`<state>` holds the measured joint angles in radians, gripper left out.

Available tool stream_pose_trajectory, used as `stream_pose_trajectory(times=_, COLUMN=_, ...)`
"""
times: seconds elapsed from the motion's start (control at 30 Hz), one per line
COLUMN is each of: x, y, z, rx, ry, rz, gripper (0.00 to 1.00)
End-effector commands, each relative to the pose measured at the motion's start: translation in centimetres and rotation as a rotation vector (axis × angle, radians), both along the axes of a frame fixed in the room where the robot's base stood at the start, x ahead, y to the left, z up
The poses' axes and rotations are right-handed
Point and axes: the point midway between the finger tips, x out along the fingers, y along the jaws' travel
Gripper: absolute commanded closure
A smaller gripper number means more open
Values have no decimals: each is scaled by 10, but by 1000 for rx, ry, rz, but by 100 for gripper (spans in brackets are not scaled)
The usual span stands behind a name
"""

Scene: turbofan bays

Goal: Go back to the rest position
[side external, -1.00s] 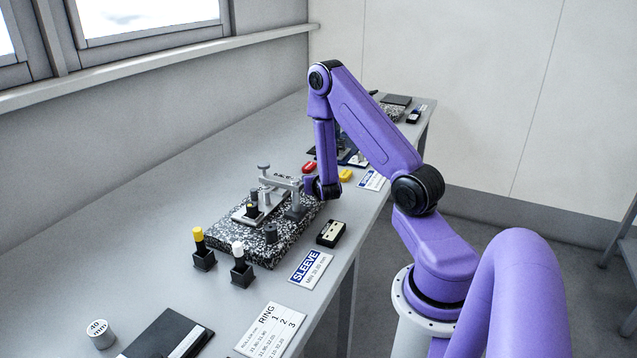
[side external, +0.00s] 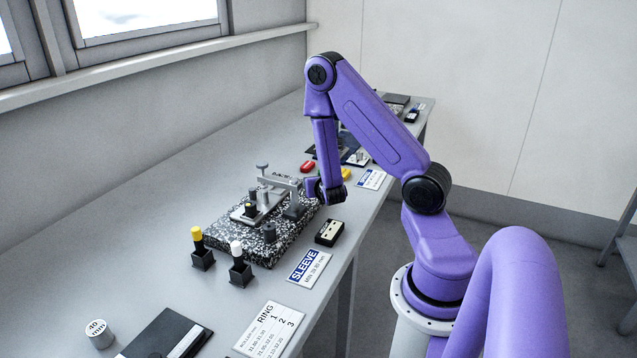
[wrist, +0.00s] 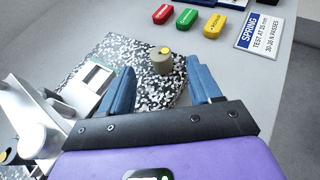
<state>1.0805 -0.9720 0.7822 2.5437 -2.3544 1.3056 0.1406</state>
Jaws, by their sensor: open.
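My gripper (wrist: 163,84) is open in the wrist view, with its two blue fingers apart and nothing held between them. In the side view my gripper (side external: 310,192) is low over the right end of the speckled block (side external: 222,240), its fingers mostly hidden. The block (wrist: 125,57) also shows below the fingers in the wrist view. A grey cylinder with a yellow dot on top (wrist: 161,61) stands on it, beyond the gap between the fingers. I cannot tell the exact height of the fingers above the block.
A metal stand with an arm (side external: 280,180) rises from the block near my gripper. A yellow-topped plug (side external: 198,238) and a white-topped plug (side external: 238,252) stand in black holders in front. Red (wrist: 162,14), green (wrist: 187,18) and yellow (wrist: 214,26) pieces lie beyond the block.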

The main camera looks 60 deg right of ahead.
Motion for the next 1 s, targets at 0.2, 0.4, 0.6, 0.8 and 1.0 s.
stream_pose_trajectory(times=0.2, x=0, y=0, z=0, rx=0, ry=0, rz=0, gripper=37)
stream_pose_trajectory(times=0.4, x=-2, y=-1, z=2, rx=-3, ry=-5, rz=-15, gripper=37)
stream_pose_trajectory(times=0.6, x=-8, y=-4, z=24, rx=-17, ry=-53, rz=-129, gripper=37)
stream_pose_trajectory(times=0.8, x=-12, y=21, z=56, rx=12, ry=-151, rz=-255, gripper=37)
stream_pose_trajectory(times=1.0, x=-27, y=62, z=80, rx=133, ry=-256, rz=-403, gripper=37)
